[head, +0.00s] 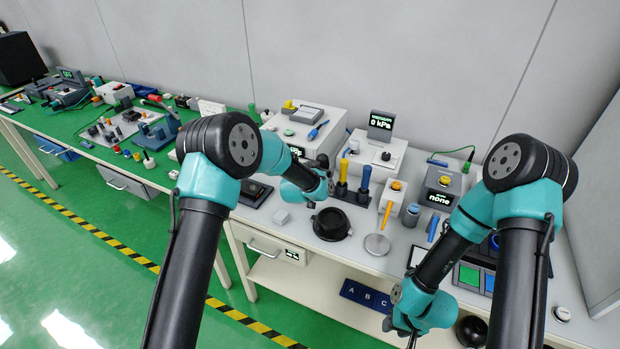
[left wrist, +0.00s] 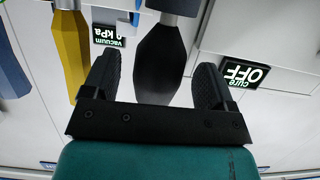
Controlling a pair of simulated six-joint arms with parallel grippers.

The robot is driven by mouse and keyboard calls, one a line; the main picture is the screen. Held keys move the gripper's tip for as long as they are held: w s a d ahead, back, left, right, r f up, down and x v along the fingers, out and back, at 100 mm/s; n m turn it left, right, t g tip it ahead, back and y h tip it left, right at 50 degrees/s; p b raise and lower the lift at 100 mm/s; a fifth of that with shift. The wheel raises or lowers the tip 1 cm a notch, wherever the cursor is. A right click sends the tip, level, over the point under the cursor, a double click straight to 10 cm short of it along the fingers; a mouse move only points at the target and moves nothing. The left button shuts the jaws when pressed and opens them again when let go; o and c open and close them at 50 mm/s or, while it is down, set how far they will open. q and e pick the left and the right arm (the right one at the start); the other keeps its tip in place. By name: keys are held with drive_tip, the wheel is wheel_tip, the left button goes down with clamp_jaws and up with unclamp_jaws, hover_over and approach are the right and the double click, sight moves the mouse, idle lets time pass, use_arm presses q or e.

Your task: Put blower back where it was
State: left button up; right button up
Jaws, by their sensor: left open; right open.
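My left gripper (head: 327,184) is open beside the tool rack, its fingertips small and partly hidden by the arm in the head view. In the left wrist view, its two fingers (left wrist: 152,82) stand on either side of a black tapered handle with a grey end (left wrist: 160,62). I cannot tell whether they touch it, or whether it is the blower. A yellow-handled tool (head: 342,172) and a blue-handled tool (head: 364,180) stand upright in the rack next to it. My right gripper (head: 410,332) is open and low, in front of the bench.
A black round dish (head: 331,224) and a silver disc (head: 377,244) lie near the bench's front edge. The vacuum display (head: 381,122) stands behind the rack. A blue A-B-C tray (head: 366,296) is on the lower shelf. A black ball (head: 471,330) is near my right gripper.

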use_arm(q)
drive_tip(key=v, duration=1)
